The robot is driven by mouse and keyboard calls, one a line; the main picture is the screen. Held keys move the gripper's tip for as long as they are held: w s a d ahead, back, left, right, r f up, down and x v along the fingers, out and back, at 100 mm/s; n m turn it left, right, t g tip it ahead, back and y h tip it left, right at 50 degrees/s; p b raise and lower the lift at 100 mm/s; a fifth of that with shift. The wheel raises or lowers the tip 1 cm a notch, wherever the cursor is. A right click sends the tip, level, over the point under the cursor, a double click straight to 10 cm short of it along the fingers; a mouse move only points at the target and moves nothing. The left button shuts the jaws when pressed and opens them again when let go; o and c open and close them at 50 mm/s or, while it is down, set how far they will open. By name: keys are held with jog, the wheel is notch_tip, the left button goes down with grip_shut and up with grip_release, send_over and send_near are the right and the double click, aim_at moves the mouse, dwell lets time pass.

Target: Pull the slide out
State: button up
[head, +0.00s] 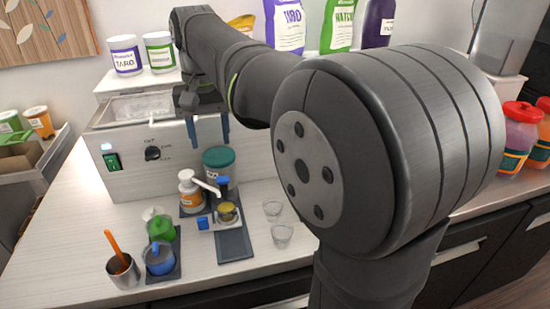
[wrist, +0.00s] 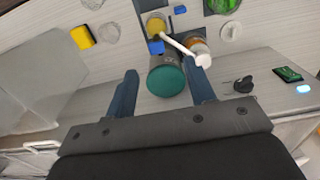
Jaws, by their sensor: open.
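My gripper (head: 208,138) is open and empty, its two blue fingers pointing down in front of the steel box. In the wrist view the fingers (wrist: 165,85) are apart, with a teal-lidded jar (wrist: 167,80) showing between and beyond them. The jar (head: 219,158) stands against the box front. A dark flat plate (head: 234,245) lies on the counter in front of a small yellow-topped piece (head: 228,211) with blue parts beside it. I cannot tell for sure which part is the slide. A white-pump bottle (head: 189,190) stands left of the jar.
The steel box (head: 125,170) has a knob (head: 152,153) and green switch (head: 112,161). Clear cups (head: 282,235) stand right of the plate. Green and blue pitchers (head: 159,258) and a steel cup (head: 122,272) stand at front left. My arm hides the right.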

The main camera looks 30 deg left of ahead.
jog(key=shift+c, duration=1.3)
jog(key=n+t+h, duration=0.3)
jog(key=n, duration=1.5)
send_near(201, 219)
jog(key=x, duration=1)
jog(key=shift+w+f, duration=0.1)
jog(key=shift+f, duration=0.15)
grip_shut()
